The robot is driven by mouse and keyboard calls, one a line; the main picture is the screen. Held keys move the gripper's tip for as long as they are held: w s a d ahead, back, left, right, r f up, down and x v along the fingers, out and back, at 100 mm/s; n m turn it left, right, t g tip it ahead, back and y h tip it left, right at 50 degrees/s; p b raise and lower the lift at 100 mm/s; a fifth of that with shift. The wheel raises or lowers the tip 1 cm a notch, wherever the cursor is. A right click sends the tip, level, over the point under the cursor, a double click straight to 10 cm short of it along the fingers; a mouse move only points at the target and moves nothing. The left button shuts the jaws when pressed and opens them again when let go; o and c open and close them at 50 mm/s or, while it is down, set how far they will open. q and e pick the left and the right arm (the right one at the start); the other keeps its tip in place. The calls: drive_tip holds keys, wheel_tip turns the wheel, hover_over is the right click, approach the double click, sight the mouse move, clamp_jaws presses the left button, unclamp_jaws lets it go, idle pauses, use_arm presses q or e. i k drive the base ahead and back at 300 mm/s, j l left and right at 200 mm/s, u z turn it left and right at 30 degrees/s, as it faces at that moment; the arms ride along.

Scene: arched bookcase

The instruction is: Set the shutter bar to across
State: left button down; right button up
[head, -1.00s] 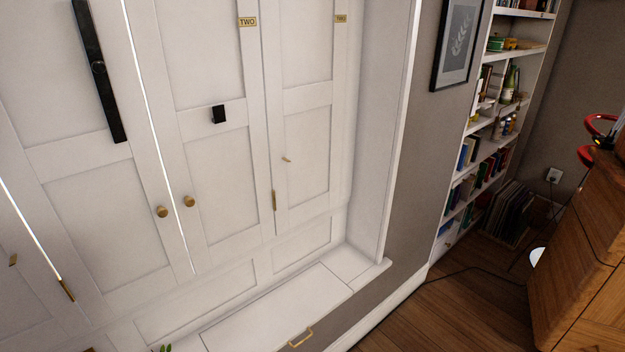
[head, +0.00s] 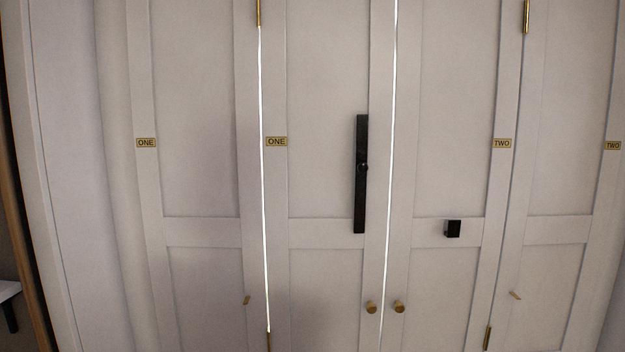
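The shutter bar (head: 361,190) is a long black bar in the middle of the head view. It stands upright, along the right edge of a shutter panel labelled ONE, with a round pivot near its middle. A small black bracket (head: 453,229) sits to its right and lower, on the crossrail of the panel labelled TWO. The bar and the bracket are apart, with a bright gap between the two panels. Neither of my grippers shows in the view.
Two round brass knobs (head: 371,307) (head: 398,307) flank the central gap below the bar. Brass hinges (head: 526,16) and small brass pulls (head: 515,295) are on the panels. A pale shelf edge (head: 9,291) shows at far left. Nothing stands in front of the shutters.

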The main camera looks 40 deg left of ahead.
sight(362, 120)
drive_tip(key=u, duration=0.85)
